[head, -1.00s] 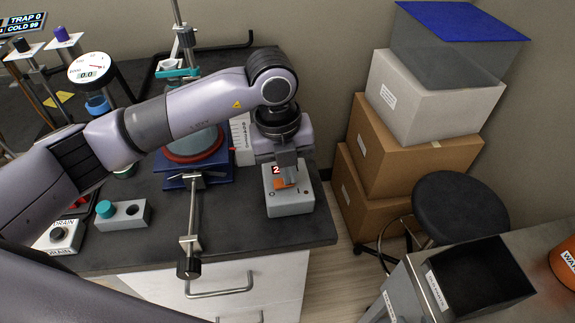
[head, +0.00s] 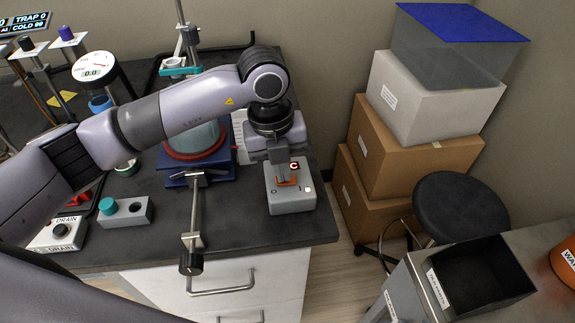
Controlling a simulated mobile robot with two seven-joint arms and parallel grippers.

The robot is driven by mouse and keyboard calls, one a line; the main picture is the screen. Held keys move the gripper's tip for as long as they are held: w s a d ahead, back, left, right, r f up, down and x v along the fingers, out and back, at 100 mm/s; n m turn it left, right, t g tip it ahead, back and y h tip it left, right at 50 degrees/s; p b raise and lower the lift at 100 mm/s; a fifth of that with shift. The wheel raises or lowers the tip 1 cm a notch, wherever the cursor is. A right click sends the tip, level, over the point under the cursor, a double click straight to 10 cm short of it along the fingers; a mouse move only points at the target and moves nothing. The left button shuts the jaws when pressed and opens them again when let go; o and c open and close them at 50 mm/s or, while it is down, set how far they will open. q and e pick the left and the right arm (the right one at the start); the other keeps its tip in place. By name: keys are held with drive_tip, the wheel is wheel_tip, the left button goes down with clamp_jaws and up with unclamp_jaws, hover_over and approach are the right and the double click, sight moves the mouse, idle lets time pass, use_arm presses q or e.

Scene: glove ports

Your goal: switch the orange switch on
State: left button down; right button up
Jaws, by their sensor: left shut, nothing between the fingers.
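The orange switch (head: 289,181) is on top of a small light-grey box (head: 292,204) at the front right corner of the dark bench. My right gripper is out of view.
A grey block with a teal knob (head: 106,206) lies farther left. Stacked boxes (head: 410,140) and a black stool (head: 460,212) stand to the right, beyond a floor gap.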

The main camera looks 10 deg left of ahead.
use_arm(q)
wheel_tip(320, 180, up, 7)
drive_tip(key=b, duration=0.1)
drive_tip(key=shift+s+a, duration=0.2)
drive_tip(key=shift+a, duration=0.15)
idle(0.3)
